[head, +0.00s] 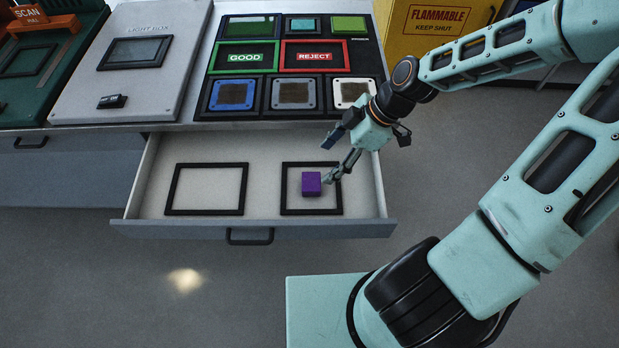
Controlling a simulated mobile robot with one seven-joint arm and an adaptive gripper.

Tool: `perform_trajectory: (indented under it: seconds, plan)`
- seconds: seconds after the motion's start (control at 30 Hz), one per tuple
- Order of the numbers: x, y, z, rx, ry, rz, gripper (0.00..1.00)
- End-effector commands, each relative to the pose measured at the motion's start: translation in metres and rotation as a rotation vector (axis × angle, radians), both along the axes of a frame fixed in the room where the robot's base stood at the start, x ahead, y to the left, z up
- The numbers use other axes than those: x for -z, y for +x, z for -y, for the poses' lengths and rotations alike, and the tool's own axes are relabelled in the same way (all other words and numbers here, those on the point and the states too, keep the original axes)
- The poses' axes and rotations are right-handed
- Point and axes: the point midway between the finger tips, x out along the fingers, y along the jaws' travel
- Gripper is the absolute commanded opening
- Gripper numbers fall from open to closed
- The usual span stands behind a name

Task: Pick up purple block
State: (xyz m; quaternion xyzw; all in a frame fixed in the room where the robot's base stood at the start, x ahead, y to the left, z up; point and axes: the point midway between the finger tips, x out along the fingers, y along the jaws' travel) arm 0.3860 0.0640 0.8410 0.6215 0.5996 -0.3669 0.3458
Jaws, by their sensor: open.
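The purple block (311,184) lies in the open drawer (262,191), inside the right black square frame (311,213). My gripper (329,160) is open, just above and to the right of the block. One finger reaches down close to the block's right side; I cannot tell whether it touches. The other finger is up and to the left, over the drawer's back part. Nothing shows between the fingers.
A second black frame (206,212) at the drawer's left is empty. Above the drawer, the worktop holds a grey light box (132,88), a black sorting panel (291,93) and a green scanner (20,95). A yellow flammables cabinet (405,42) stands behind. Open floor lies in front.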

Motion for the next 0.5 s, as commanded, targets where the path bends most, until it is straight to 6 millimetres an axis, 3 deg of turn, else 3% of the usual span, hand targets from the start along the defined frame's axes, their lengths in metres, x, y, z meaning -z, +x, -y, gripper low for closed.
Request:
perform_trajectory:
  seconds: [0.5]
  plan:
    - [0.047, 0.0, -0.026, -0.01, 0.008, 0.009, 0.64]
